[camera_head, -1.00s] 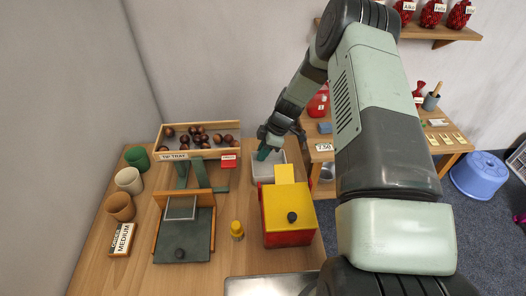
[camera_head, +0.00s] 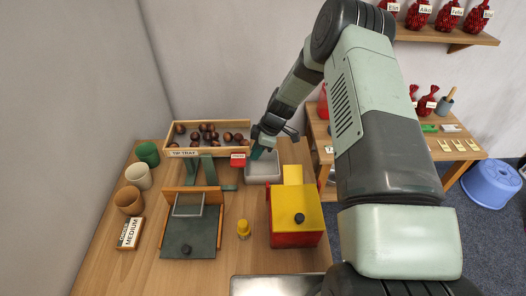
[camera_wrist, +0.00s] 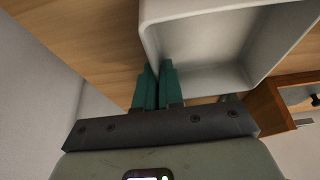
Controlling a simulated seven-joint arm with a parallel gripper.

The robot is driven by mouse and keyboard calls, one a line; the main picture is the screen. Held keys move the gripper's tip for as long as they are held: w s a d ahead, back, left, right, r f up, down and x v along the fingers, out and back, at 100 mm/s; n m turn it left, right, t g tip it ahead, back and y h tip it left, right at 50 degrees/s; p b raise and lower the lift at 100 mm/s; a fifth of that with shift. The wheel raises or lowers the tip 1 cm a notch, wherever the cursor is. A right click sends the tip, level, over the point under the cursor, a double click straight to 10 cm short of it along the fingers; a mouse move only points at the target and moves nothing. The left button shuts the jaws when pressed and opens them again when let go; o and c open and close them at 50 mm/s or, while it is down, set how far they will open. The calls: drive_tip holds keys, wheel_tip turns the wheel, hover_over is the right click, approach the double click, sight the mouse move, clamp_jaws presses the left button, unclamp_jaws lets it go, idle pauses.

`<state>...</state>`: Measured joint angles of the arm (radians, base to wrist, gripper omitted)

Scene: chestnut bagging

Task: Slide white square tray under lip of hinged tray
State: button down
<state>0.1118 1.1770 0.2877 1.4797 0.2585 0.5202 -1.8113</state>
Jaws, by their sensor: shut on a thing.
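The white square tray (camera_head: 264,180) sits on the table right of the hinged tip tray (camera_head: 222,151), just past its front right corner. It looks empty. My gripper (camera_head: 257,152) is at its back left side. In the wrist view the teal fingertips (camera_wrist: 158,88) are closed on a wall of the white tray (camera_wrist: 210,80), one finger inside and one outside. The tip tray holds several chestnuts and bears a "TIP TRAY" label at its front. Whether the white tray reaches beneath the tip tray's lip cannot be seen clearly.
A yellow-and-red box (camera_head: 296,215) is close in front. Cups (camera_head: 138,176) line the left.

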drive_tip(key=shift+a, duration=0.2)
drive_tip(key=c, duration=1.2)
unclamp_jaws()
drive_tip(key=v, duration=1)
drive_tip(key=shift+d+r, duration=0.25)
drive_tip(key=shift+r, duration=0.1)
